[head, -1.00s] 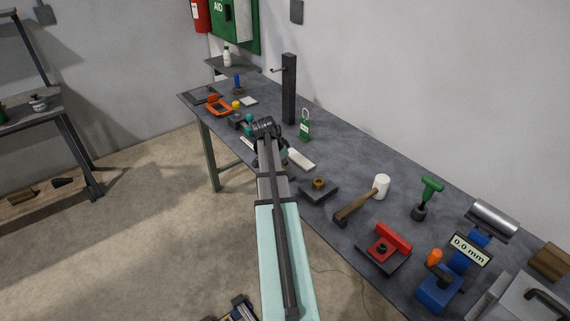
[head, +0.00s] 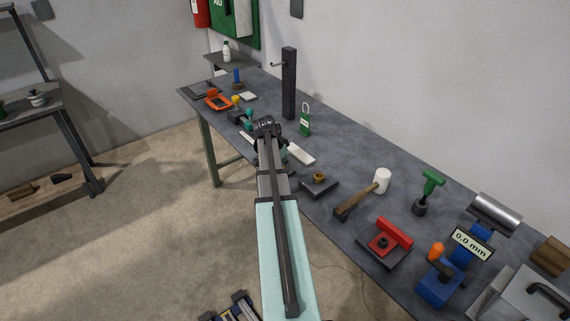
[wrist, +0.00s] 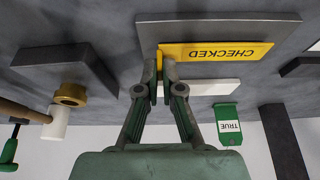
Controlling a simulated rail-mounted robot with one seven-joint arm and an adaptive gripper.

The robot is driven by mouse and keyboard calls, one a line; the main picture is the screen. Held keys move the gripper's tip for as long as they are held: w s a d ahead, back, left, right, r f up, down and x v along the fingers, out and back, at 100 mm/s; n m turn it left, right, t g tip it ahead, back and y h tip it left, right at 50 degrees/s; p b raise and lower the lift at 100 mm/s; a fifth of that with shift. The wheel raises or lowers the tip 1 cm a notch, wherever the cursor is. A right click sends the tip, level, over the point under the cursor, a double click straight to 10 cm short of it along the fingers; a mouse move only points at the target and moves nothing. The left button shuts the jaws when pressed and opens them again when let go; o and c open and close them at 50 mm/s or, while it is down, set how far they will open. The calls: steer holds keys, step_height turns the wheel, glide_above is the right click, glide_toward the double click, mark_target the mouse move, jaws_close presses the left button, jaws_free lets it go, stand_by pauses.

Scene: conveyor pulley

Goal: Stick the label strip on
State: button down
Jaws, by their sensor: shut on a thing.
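A yellow label strip (wrist: 217,52) with the word CHECKED shows upside down in the wrist view. My gripper (wrist: 159,75) is shut on its left end. Behind the strip is a dark grey flat plate (wrist: 220,30), which the strip overlaps. I cannot tell whether the strip touches it. A white block (wrist: 205,87) lies just below the strip in this view; a pale bar (head: 301,154) shows right of my arm in the head view. In the head view my own arm hides the fingertips and the strip.
A green tag (wrist: 228,126) reading TRUE stands near a dark upright post (head: 289,85). A block with a brass-coloured ring (head: 319,178), a mallet (head: 362,196) and a red fixture (head: 386,240) are on the bench to the right.

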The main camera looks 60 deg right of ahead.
steer(key=shift+f, duration=0.4)
stand_by(0.5)
steer(key=c, duration=1.2)
jaws_free()
steer(key=shift+c, duration=0.2)
steer(key=shift+r, duration=0.15)
steer(key=v, duration=1.1)
steer(key=shift+a+r, duration=0.25)
steer(key=shift+r, duration=0.1)
